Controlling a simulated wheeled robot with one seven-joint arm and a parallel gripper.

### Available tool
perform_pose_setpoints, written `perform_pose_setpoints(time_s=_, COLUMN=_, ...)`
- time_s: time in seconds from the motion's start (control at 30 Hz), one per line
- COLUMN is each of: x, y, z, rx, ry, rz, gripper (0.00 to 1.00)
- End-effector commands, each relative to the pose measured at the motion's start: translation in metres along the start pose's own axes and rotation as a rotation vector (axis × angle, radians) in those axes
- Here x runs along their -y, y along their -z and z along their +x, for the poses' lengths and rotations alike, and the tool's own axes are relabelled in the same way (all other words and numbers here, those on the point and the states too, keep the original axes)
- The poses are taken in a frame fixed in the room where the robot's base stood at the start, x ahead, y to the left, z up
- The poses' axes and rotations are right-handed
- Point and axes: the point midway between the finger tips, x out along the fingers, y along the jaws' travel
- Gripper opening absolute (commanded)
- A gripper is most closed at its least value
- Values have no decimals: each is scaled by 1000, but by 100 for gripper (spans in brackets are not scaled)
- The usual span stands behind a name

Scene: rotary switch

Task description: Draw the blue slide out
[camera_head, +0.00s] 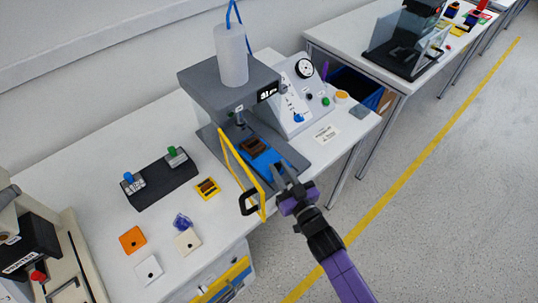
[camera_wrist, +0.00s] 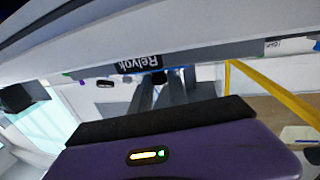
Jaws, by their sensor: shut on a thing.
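The blue slide (camera_head: 262,161) sits low in the grey press (camera_head: 212,85), with a dark brown piece (camera_head: 253,145) at its back. My gripper (camera_head: 279,178) is at the slide's front end, with its fingers shut there. In the wrist view my fingers (camera_wrist: 160,88) close around a small dark part (camera_wrist: 159,77), seemingly the slide's handle; the fingers hide most of it. The slide's body is hardly visible in the wrist view.
A yellow guard frame (camera_head: 233,160) with a black handle (camera_head: 249,203) stands swung out, just left of my gripper. A control panel (camera_head: 297,97) is to the right. Small blocks and plates lie on the table (camera_head: 95,190) at left. Open floor (camera_head: 440,190) lies right.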

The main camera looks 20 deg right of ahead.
Motion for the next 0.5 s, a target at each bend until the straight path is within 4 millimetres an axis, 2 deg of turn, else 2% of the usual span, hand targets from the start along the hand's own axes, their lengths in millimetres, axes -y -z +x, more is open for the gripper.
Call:
perform_pose_setpoints(time_s=0.03, x=-4, y=1, z=-16, rx=8, ry=-1, rz=0, gripper=0)
perform_pose_setpoints(time_s=0.2, x=-13, y=0, z=-52, rx=6, ry=0, rz=0, gripper=0)
perform_pose_setpoints(time_s=0.33, x=-17, y=-1, z=-65, rx=5, ry=-1, rz=1, gripper=0)
perform_pose_setpoints(time_s=0.5, x=-19, y=-1, z=-69, rx=3, ry=-1, rz=0, gripper=0)
